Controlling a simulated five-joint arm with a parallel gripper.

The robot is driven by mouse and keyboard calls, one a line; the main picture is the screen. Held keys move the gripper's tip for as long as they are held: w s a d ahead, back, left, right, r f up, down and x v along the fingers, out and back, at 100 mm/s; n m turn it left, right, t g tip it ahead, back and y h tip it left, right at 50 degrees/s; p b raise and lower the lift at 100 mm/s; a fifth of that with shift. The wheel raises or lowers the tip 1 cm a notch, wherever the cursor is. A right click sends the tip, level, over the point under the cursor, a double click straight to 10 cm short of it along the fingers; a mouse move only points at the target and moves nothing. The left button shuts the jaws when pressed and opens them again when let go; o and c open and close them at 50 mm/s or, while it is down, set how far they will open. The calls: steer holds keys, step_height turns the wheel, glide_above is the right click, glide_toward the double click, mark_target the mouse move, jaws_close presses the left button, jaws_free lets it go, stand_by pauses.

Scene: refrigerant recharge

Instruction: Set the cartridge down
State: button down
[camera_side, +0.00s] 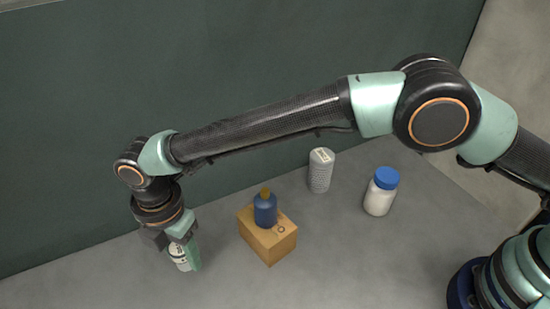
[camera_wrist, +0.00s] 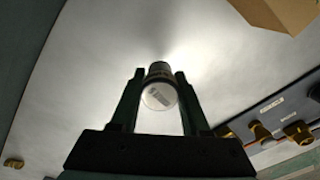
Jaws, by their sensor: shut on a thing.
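The cartridge (camera_side: 179,256) is a small cylinder with a white label and dark print. It is between the fingers of my gripper (camera_side: 184,248), at the lower left of the side view. In the wrist view the cartridge (camera_wrist: 159,96) shows its pale round end toward me, with a dark far end. My gripper (camera_wrist: 160,92) has a green finger on each side of it and is shut on it. The fingers hide part of the cartridge in the side view. I cannot tell whether its lower end touches the grey table (camera_side: 330,270).
A blue bottle (camera_side: 265,211) stands on a wooden block (camera_side: 270,243) to the right of my gripper. A grey ribbed container (camera_side: 320,171) and a white jar with a blue lid (camera_side: 380,193) stand farther right. A panel with brass fittings (camera_wrist: 262,133) shows in the wrist view.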

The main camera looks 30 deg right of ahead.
mark_target(188, 266)
steer(key=shift+f, duration=2.1)
steer(key=shift+f, duration=0.1)
steer(key=shift+c, duration=1.9)
jaws_free()
steer(key=shift+f, duration=0.1)
